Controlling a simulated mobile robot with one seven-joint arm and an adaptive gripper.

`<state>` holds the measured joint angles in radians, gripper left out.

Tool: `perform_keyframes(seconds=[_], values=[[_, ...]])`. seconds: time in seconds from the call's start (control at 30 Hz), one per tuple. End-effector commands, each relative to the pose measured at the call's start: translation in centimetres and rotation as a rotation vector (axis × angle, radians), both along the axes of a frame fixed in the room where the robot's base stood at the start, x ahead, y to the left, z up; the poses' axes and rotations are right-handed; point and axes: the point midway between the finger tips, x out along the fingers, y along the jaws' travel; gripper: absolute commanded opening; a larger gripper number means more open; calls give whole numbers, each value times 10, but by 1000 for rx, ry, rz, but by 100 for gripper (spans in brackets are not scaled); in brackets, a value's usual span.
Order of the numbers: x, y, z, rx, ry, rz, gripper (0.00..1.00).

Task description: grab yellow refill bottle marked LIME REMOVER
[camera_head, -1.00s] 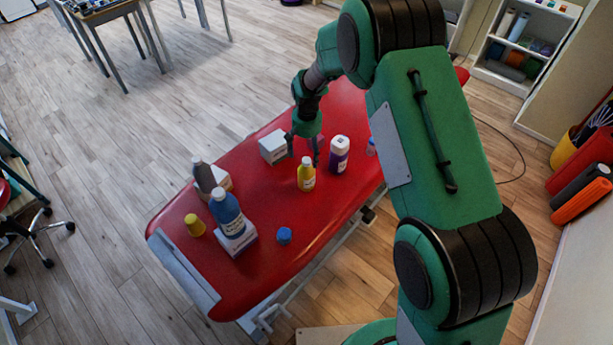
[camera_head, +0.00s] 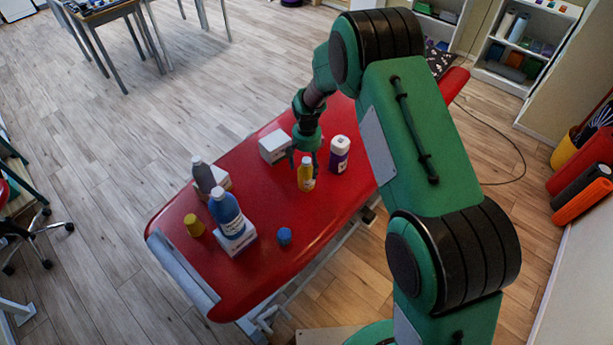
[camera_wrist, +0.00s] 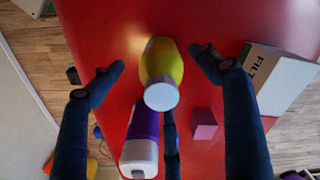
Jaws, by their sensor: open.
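The yellow bottle (camera_head: 306,179) with a pale cap stands upright on the red treatment table (camera_head: 265,235); its label is too small to read. In the wrist view the yellow bottle (camera_wrist: 162,62) is seen from above, between the spread dark fingers, with a gap on both sides. My gripper (camera_head: 304,162) is open, with its fingers around the bottle's upper part in the head view; it also shows in the wrist view (camera_wrist: 157,66). A white-capped purple bottle (camera_head: 339,156) stands close by on the right; it also shows in the wrist view (camera_wrist: 143,135).
A white box (camera_head: 274,147) is behind the gripper; its side reads "FILT" in the wrist view (camera_wrist: 262,68). A pink cube (camera_wrist: 204,124) lies near the bottle. A blue bottle (camera_head: 227,208), grey bottle (camera_head: 203,176), yellow cup (camera_head: 194,226) and blue cap (camera_head: 284,236) are further left.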

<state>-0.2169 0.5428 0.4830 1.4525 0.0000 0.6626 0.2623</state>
Motion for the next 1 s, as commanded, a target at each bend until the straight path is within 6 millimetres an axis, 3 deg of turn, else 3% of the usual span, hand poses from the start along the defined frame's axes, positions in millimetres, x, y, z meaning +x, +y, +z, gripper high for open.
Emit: perform_keyframes(seconds=[0.47, 1.0], values=[[1, 1, -48, 0, 2, 0, 76], [1, 1, -50, 0, 1, 0, 76]])
